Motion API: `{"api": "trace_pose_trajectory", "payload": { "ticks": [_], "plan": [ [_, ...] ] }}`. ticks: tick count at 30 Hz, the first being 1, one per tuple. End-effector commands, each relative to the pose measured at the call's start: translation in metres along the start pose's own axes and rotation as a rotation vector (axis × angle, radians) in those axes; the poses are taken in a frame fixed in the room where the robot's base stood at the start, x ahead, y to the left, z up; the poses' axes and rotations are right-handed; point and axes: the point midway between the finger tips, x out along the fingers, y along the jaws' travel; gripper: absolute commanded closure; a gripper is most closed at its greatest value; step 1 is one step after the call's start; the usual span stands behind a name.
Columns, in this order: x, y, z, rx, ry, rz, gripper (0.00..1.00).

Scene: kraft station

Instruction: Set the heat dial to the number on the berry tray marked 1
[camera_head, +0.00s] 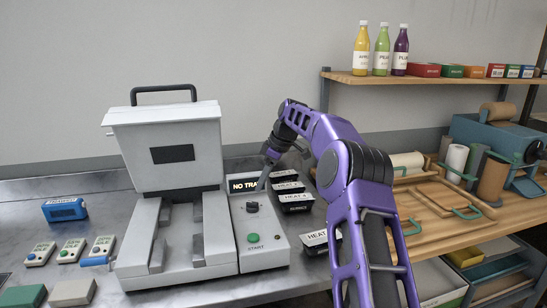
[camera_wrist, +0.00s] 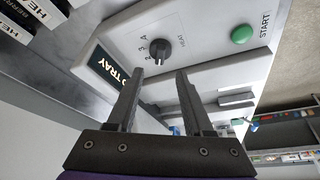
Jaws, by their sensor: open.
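The heat dial (camera_head: 252,207) is a dark round knob on the white sloped panel, above the green START button (camera_head: 253,238). In the wrist view the dial (camera_wrist: 158,50) has printed numbers along its left side; a small light mark shows at its lower edge, but the setting is not certain. My gripper (camera_wrist: 160,73) is open and empty, its fingertips just short of the dial in that view, one on each side. In the head view my gripper (camera_head: 264,180) is in front of the display. I cannot identify a berry tray marked 1.
The display (camera_head: 244,185) reads "NO TRAY", partly covered. Black pieces with white HEAT labels (camera_head: 288,187) stand right of the panel; another (camera_head: 316,237) is nearer. The white press (camera_head: 165,150) is open at left. Small labelled blocks (camera_head: 72,250) lie further left.

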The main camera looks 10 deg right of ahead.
Motion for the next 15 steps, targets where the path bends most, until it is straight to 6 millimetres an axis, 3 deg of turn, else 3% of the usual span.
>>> {"api": "trace_pose_trajectory", "payload": {
  "ticks": [3, 9, 15],
  "plan": [
    [-0.032, 0.001, -0.001, -0.001, 0.002, 0.005, 0.49],
    [-0.074, 0.000, 0.000, -0.001, 0.002, 0.002, 0.49],
    [-0.094, 0.000, -0.001, -0.001, 0.002, 0.001, 0.49]
  ]
}}
